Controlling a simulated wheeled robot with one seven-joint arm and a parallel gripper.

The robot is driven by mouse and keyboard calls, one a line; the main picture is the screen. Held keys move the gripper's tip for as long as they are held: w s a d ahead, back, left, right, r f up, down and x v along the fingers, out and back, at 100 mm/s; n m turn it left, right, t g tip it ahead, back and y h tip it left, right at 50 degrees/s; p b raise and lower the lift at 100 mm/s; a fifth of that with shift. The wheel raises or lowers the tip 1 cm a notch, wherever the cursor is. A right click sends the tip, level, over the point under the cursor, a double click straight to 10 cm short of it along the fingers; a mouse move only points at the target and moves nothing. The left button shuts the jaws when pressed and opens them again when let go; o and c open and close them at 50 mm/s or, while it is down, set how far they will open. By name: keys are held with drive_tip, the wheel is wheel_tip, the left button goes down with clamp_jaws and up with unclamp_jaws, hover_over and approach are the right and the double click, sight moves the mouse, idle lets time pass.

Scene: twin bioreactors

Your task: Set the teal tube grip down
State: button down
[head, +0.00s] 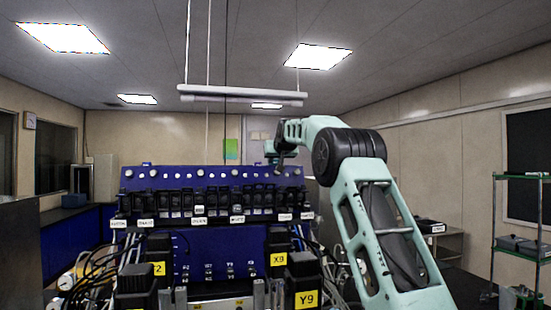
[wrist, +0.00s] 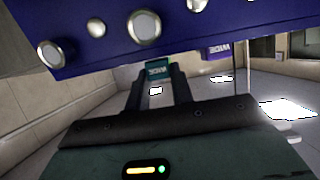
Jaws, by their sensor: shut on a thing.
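In the wrist view, my gripper (wrist: 159,82) is shut on the teal tube grip (wrist: 158,67), a small teal block with a "WIDE" label that reads upside down. The grip sits between the fingertips, close to the edge of the blue panel (wrist: 220,22). I cannot tell whether it touches the panel. In the head view, my gripper (head: 277,160) is small and dark in front of the upper right of the panel. I cannot make out the teal grip there.
A purple grip (wrist: 217,52), also labelled "WIDE", is beside the teal one at the panel edge. Round silver knobs (wrist: 144,27) stick out of the panel. In the head view, a row of black modules (head: 210,200), black motor blocks (head: 305,284) and cables crowd below.

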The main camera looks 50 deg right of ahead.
drive_tip(key=shift+f+b, duration=0.4)
drive_tip(key=shift+f, duration=0.05)
idle(0.3)
drive_tip(key=c, duration=1.1)
unclamp_jaws()
drive_tip(key=shift+c, duration=0.2)
drive_tip(key=shift+s+a+r+b, duration=0.1)
drive_tip(key=shift+s+a+b, duration=0.2)
drive_tip(key=shift+s+b, duration=0.2)
drive_tip(key=b+v, duration=0.8)
drive_tip(key=v, duration=0.8)
drive_tip(key=shift+s+r, duration=0.1)
drive_tip(key=shift+s, duration=0.05)
